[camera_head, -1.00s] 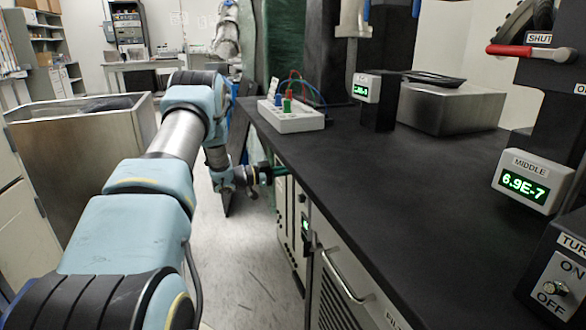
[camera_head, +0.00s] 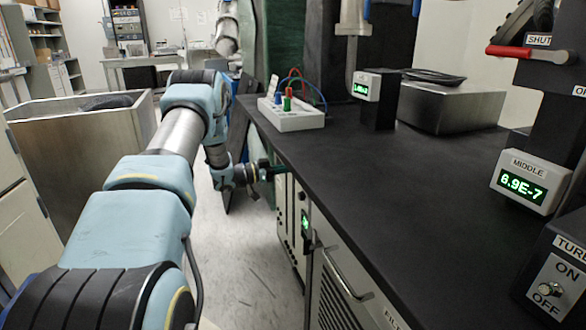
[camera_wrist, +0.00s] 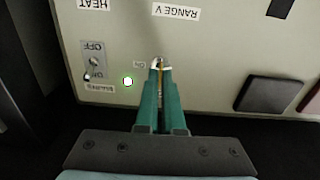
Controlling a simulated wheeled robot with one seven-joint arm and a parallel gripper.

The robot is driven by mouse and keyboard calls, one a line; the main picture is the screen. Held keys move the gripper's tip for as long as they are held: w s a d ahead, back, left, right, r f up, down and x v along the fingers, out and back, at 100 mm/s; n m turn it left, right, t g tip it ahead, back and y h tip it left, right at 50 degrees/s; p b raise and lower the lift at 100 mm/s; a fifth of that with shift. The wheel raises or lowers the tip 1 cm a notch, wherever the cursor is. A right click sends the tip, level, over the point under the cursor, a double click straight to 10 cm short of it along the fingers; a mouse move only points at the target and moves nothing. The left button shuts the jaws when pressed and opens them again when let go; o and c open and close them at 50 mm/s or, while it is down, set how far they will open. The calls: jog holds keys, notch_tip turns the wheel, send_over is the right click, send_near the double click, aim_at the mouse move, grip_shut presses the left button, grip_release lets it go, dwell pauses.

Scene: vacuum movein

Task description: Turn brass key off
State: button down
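In the wrist view a pale front panel with upside-down labels fills the picture. My gripper (camera_wrist: 161,66) points at it with two green fingers nearly together, tips at the panel below the "RANGE V" label. A thin brass-coloured strip, seemingly the brass key (camera_wrist: 162,78), shows between the fingers. The fingers hide most of it, so its turn angle cannot be told. An "ON" mark is just left of the tips. In the head view my gripper (camera_head: 266,170) reaches the cabinet front under the black bench, and the key is hidden there.
Left of the fingers are a lit round lamp (camera_wrist: 127,81) and a small toggle switch (camera_wrist: 95,62) with "OFF" marks. Dark square blocks (camera_wrist: 270,93) are on the right. The black benchtop (camera_head: 400,165) overhangs the cabinet. A metal bin (camera_head: 75,150) stands left of my arm.

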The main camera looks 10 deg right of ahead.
jog(key=c, duration=1)
grip_release()
jog(key=shift+c, duration=0.2)
jog(key=s+a, duration=0.1)
jog(key=a, duration=0.9)
jog(key=shift+s+a+b, duration=0.2)
jog(key=shift+a+b, duration=0.15)
jog(key=shift+a, duration=0.05)
